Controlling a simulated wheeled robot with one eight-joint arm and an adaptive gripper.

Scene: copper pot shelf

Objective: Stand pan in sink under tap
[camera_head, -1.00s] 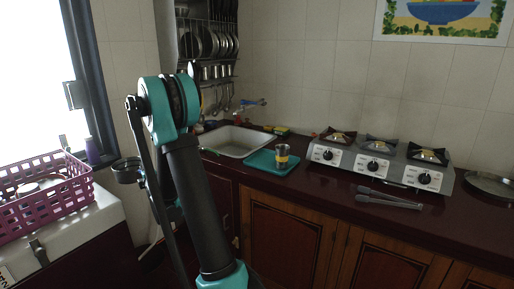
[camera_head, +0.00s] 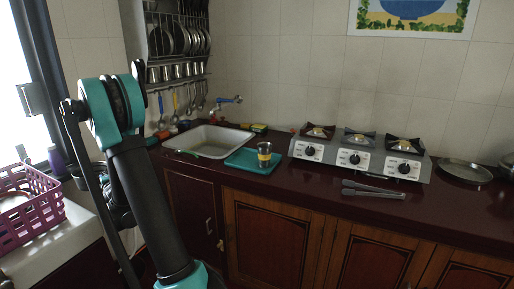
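The sink (camera_head: 208,137) is a pale basin set into the dark red counter, left of the middle. Its floor is partly hidden by the front rim. The tap (camera_head: 228,101), with a blue part, sticks out of the tiled wall above the basin. A shallow round metal pan (camera_head: 464,171) lies flat on the counter at the far right, beyond the stove. Other round metal pans or plates (camera_head: 181,40) stand in the wall rack. My arm rises at the left, and its folded black links lead down behind; I cannot make out my gripper.
A teal tray (camera_head: 250,165) with a metal cup (camera_head: 265,155) sits right of the sink. A three-burner stove (camera_head: 357,155) stands farther right, with tongs (camera_head: 372,190) before it. A purple basket (camera_head: 28,205) is at left. Cabinets line the counter front.

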